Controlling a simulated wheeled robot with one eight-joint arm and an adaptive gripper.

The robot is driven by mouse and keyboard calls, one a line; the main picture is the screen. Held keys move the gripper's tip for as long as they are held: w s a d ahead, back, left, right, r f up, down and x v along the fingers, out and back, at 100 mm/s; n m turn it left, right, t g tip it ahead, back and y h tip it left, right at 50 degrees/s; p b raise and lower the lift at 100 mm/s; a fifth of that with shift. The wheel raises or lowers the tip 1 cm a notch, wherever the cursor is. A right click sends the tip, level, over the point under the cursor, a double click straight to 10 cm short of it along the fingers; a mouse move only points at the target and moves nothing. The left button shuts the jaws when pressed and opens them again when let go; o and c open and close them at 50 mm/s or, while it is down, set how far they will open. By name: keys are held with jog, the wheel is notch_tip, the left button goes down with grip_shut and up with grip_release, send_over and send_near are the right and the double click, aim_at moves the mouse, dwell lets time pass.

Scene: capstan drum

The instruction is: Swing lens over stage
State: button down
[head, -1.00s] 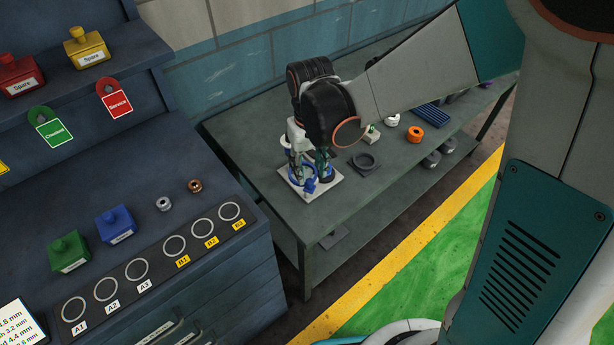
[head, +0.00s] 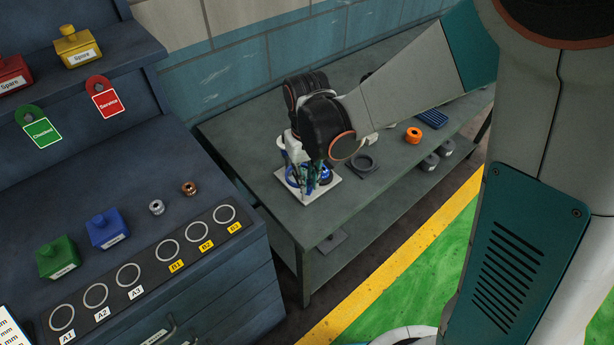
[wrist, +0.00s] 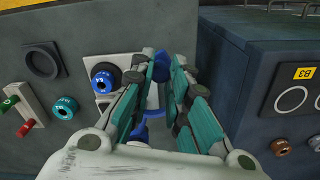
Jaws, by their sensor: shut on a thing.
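A small fixture with a white square base plate (head: 331,194) and blue parts stands on the grey-green bench. My gripper (head: 310,183) is low over the fixture, fingers down. In the wrist view, its teal fingers (wrist: 163,62) are closed around a blue part (wrist: 162,88), mostly hidden between them. More blue shows below it. I cannot tell which blue piece is the lens or the stage; my fingers and wrist cover much of the fixture.
A dark ring holder (head: 361,166) and an orange ring (head: 413,135) stand to the right on the bench. A dark blue cabinet (head: 225,268) with marked rings, coloured blocks and two small spools stands close on the left. The bench's front is clear.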

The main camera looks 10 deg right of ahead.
jog(key=shift+d, duration=0.1)
jog(key=shift+w+d+n, duration=0.2)
jog(key=shift+d+n, duration=0.4)
jog(key=shift+d, duration=0.1)
jog(key=w+d+n+b, duration=0.2)
jog(key=w+d+n, duration=0.7)
jog(key=w+n, duration=0.2)
jog(key=shift+d, duration=0.3)
jog(key=shift+w, duration=0.15)
jog(key=c, duration=1.5)
grip_release()
jog(key=shift+r, duration=0.1)
